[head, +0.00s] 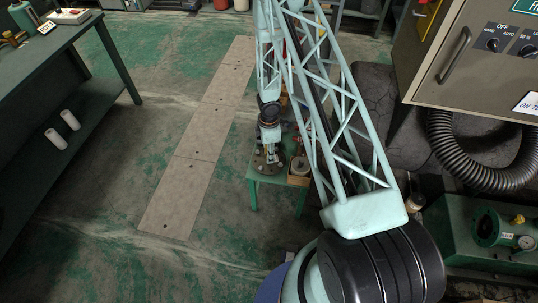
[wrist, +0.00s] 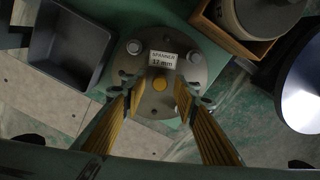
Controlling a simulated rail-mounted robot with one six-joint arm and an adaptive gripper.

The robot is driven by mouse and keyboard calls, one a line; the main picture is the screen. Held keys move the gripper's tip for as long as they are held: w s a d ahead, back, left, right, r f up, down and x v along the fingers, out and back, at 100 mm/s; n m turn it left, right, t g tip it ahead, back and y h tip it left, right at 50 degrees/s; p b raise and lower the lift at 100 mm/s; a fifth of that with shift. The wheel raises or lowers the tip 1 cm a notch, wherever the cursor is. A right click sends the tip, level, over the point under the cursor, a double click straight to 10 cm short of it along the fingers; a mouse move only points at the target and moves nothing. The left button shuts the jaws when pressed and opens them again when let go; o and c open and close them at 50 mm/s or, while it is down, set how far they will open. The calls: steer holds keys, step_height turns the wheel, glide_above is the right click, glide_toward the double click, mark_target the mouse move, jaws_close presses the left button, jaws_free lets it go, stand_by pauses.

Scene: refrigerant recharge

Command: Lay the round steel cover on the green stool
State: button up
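In the head view, the cover (head: 262,171) shows at the left of the stool (head: 266,186). My gripper (wrist: 160,86) is above the cover, its yellow-and-black fingers spread apart on either side of the knob, with gaps visible. A label reading "SPANNER 17 mm" (wrist: 163,59) shows over the cover.
A wooden box (wrist: 240,42) holding a round grey part is right of the cover. A dark tray (wrist: 70,45) is at the left in the wrist view. A dark workbench (head: 75,40) stands at left, and a grey cabinet (head: 475,60) with a black hose (head: 460,165) at right.

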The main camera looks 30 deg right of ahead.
step_height(320, 180, up, 12)
steer(key=p, duration=1.1)
steer(key=shift+p, duration=0.3)
stand_by(0.4)
steer(key=shift+w, duration=0.1)
stand_by(0.7)
